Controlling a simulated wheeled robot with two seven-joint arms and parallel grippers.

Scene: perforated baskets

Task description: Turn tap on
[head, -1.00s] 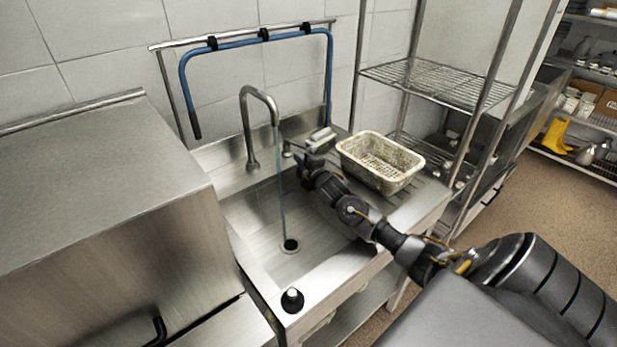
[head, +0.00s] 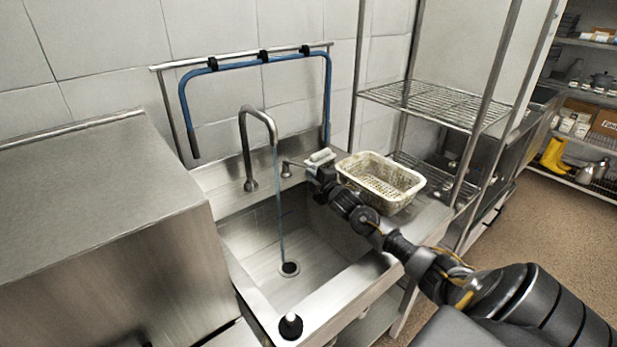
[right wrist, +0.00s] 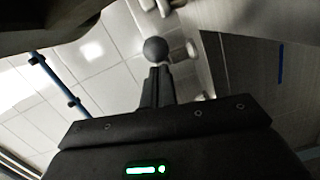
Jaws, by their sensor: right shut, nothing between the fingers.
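The curved metal tap (head: 257,115) stands at the back of the steel sink (head: 255,245). A thin stream of water (head: 281,215) runs from its spout to the drain. The small tap lever (head: 297,163) is just right of the spout's base. My right gripper (head: 317,170) is close to the lever's right end; contact cannot be made out. In the right wrist view its fingers (right wrist: 158,82) are together and empty, with a dark round knob (right wrist: 155,49) just beyond the tips. My left gripper is not in view.
A perforated basket (head: 381,178) stands on the sink's right ledge, close beside my right arm. A blue hose (head: 240,67) hangs on a rail behind the tap. A black knob (head: 290,325) stands on the front rim. A steel cabinet (head: 105,215) borders the left; a wire shelf (head: 440,105) stands right.

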